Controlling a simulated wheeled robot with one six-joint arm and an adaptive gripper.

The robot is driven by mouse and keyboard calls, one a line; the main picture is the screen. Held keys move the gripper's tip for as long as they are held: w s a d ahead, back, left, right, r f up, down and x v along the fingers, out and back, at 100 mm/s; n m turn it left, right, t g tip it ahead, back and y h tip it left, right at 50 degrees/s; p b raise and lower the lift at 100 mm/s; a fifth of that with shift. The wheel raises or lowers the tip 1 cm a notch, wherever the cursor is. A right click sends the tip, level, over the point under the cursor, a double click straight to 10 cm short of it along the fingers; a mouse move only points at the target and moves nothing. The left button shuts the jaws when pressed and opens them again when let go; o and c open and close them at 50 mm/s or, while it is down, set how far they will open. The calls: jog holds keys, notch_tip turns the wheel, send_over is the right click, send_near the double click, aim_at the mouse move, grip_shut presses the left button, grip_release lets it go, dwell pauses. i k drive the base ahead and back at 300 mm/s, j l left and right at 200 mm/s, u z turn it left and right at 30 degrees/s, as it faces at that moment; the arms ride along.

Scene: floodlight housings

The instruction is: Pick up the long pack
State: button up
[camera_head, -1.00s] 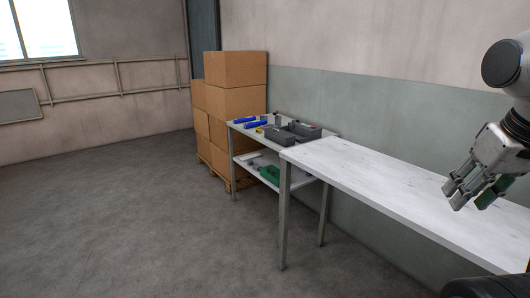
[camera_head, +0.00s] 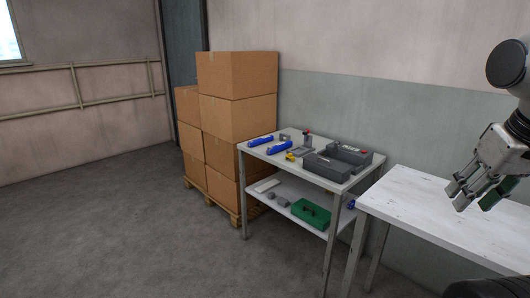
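My gripper (camera_head: 478,195) hangs over the white table at the right edge. A dark green piece (camera_head: 498,192) shows by its fingers; I cannot tell whether it is held or part of the gripper. I cannot surely tell which thing is the long pack. Two long blue items, one at the back (camera_head: 261,141) and one in front (camera_head: 279,147), lie on the top of the grey shelf table, well left of my gripper. A flat whitish item (camera_head: 267,186) lies on its lower shelf.
The shelf table (camera_head: 257,149) also carries grey bins (camera_head: 326,168) and a green case (camera_head: 311,213) on its lower shelf. Stacked cartons (camera_head: 237,117) stand on a pallet to its left. The white table (camera_head: 415,205) looks clear. Open floor (camera_head: 120,230) lies at left.

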aim_at(265, 139)
jog(key=i+j, duration=0.25)
jog(key=j, duration=0.2)
jog(key=i+j, duration=0.3)
jog(key=j, duration=0.15)
jog(key=i+j, duration=0.25)
jog(key=j, duration=0.2)
